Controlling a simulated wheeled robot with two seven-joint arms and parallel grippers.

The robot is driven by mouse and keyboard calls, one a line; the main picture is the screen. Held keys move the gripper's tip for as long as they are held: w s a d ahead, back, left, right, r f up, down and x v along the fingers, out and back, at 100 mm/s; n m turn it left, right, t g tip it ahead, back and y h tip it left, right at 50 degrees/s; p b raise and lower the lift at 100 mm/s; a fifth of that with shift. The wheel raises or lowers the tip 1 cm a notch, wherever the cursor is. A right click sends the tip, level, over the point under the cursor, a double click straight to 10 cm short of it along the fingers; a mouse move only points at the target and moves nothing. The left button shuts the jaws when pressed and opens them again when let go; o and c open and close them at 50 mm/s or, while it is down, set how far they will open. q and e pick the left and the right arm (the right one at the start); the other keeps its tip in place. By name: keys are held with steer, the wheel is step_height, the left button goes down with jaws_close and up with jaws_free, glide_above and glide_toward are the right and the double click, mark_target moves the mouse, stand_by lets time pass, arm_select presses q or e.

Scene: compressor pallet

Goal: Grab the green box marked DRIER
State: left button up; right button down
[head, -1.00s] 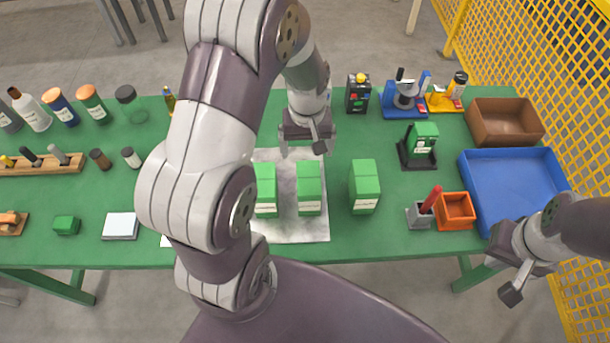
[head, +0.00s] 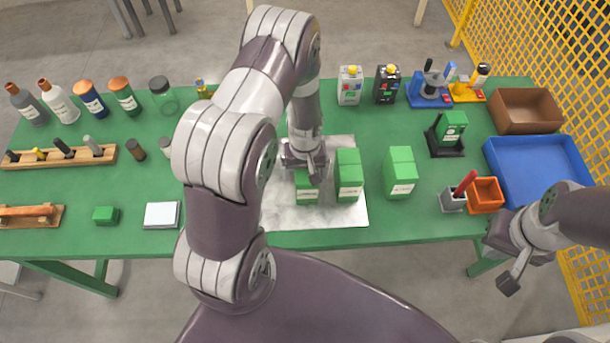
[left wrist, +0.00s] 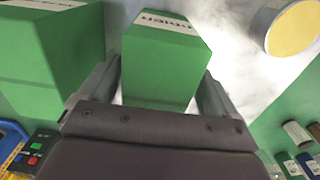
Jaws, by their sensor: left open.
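A green box (left wrist: 165,55) with a white label that appears to read DRIER is between the two open fingers of my left gripper (left wrist: 155,95) in the left wrist view. In the head view this green box (head: 307,193) is the leftmost of a row, under my left gripper (head: 305,168), its top partly hidden. I cannot tell whether the fingers touch it. A second green box (head: 348,180) stands close to its right, also seen in the left wrist view (left wrist: 40,60). A third green box (head: 400,178) stands farther right. My right gripper (head: 507,262) is beyond the table's front edge; its jaw state is unclear.
The boxes stand on a green table, two on a grey sheet (head: 335,215). A round yellow-topped item (left wrist: 293,27) is near the gripper in the left wrist view. An orange bin (head: 486,195), blue tray (head: 540,180) and brown tray (head: 527,112) are at right.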

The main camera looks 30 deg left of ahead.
arm_select(q)
steer(key=shift+w+d, duration=0.1)
steer(key=shift+d, duration=0.1)
steer(key=c, duration=1.2)
steer(key=shift+a+r, duration=0.1)
steer(key=shift+c, duration=0.2)
